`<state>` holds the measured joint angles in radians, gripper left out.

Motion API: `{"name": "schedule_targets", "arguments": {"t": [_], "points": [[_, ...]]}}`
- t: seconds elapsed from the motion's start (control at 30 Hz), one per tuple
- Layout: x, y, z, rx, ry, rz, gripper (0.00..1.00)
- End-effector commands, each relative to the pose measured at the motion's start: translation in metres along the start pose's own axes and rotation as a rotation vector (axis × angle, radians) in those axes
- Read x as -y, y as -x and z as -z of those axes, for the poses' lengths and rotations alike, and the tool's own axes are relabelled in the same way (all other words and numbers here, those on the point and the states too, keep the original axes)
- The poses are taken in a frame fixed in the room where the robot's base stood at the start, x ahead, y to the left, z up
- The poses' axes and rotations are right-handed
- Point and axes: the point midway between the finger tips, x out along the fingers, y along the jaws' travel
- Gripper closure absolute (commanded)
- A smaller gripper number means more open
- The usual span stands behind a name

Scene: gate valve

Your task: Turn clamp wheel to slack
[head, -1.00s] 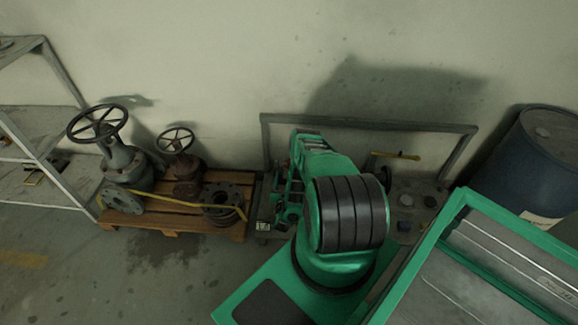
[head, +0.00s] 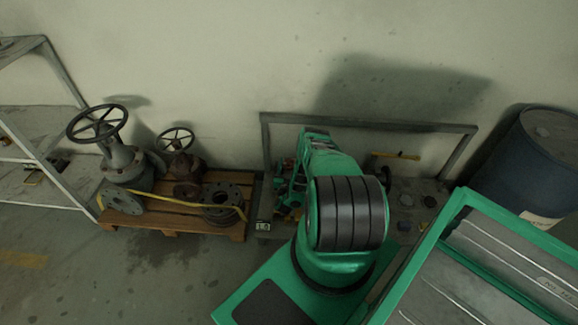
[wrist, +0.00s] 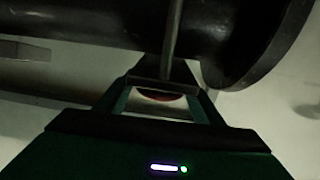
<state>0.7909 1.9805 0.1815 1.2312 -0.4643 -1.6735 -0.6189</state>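No clamp wheel can be picked out for sure; my arm covers much of the low metal frame (head: 262,225) by the wall. In the wrist view my gripper (wrist: 165,85) points up the picture, towards a thin grey bar (wrist: 174,35). The bar's lower end meets the space between the fingertips; whether they grip it is unclear. Behind it lies a thick dark cylinder (wrist: 90,22) with a wide round flange (wrist: 250,45) at right. In the head view the gripper's fingers cannot be made out.
A wooden pallet (head: 170,225) at left holds a large grey handwheel valve (head: 122,160), a smaller rusty valve (head: 183,165) and loose flanges. A shelf rack (head: 60,185) stands farther left, and a blue drum (head: 535,150) at right. Floor in front of the pallet is clear.

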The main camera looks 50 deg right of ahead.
Motion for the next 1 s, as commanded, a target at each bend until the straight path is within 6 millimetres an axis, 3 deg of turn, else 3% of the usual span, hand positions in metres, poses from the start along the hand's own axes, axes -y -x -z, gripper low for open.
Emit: {"name": "schedule_targets", "arguments": {"t": [0.03,0.1,0.53,1.0], "points": [[0.0001,0.0002,-0.0001,0.0,0.0,0.0,0.52],[0.0,0.0002,-0.0001,0.0,0.0,0.0,0.68],[0.0003,0.0001,0.0006,-0.001,0.005,0.074,0.69],[0.0012,0.0007,0.0001,-0.001,0.007,0.409,0.69]]}}
